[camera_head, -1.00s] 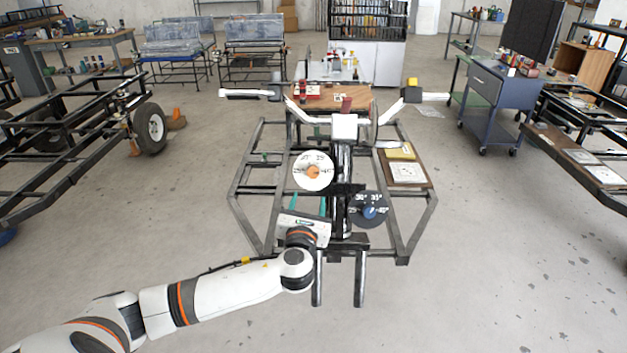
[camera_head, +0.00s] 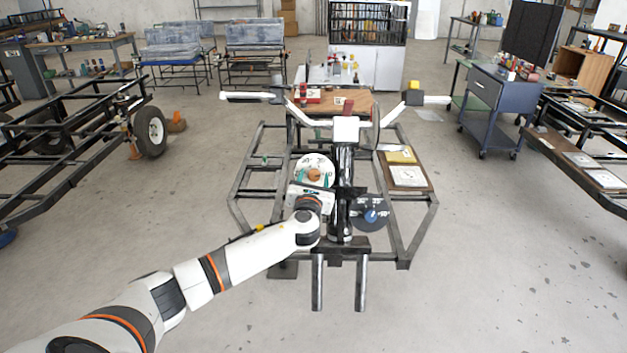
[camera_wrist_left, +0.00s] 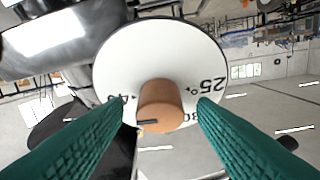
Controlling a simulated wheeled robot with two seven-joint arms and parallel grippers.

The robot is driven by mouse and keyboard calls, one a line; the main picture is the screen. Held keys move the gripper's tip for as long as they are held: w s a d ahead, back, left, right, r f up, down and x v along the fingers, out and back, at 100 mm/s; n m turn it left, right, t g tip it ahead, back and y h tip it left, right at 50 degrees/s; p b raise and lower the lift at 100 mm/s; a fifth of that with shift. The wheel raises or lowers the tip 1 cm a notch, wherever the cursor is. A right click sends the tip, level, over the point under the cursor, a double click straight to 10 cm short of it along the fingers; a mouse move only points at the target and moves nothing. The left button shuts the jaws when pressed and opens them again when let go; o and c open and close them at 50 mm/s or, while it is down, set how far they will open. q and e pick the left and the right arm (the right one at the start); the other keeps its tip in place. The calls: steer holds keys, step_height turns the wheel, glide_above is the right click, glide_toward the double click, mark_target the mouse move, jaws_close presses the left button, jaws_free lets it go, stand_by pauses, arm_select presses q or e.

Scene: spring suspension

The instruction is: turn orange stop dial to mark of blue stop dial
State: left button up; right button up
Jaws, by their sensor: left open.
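The orange stop dial is an orange knob (camera_head: 314,174) on a white disc with degree marks. In the left wrist view the orange knob (camera_wrist_left: 160,104) stands out from the white disc (camera_wrist_left: 125,62), with a short dark line on its lower edge. My right gripper is not in view.
A black upright column (camera_head: 343,165) with white handlebars (camera_head: 346,128) stands between the dials. A dark tubular frame (camera_head: 411,225) surrounds it. A board with papers (camera_head: 407,176) lies at the right. Open floor lies around the frame.

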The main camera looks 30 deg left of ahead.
arm_select(q)
steer(key=shift+c, duration=0.3)
steer(key=c, duration=0.9)
steer(key=shift+n, duration=0.3)
steer(key=n+y, duration=0.1)
steer(key=n, duration=0.1)
steer(key=n+g+y, duration=0.1)
steer(key=n, duration=0.1)
steer(key=n+g+y, duration=0.1)
steer(key=n, duration=0.2)
steer(key=shift+w+d, duration=0.1)
steer(key=shift+d, duration=0.15)
steer(key=n+g, duration=0.1)
steer(key=n, duration=0.2)
steer(key=n+g+y, duration=0.1)
steer(key=n, duration=0.3)
steer(key=shift+w+r+g, duration=0.1)
steer(key=shift+g, duration=0.3)
steer(key=shift+n, duration=0.3)
steer(key=o, duration=1)
steer(key=shift+c, duration=0.2)
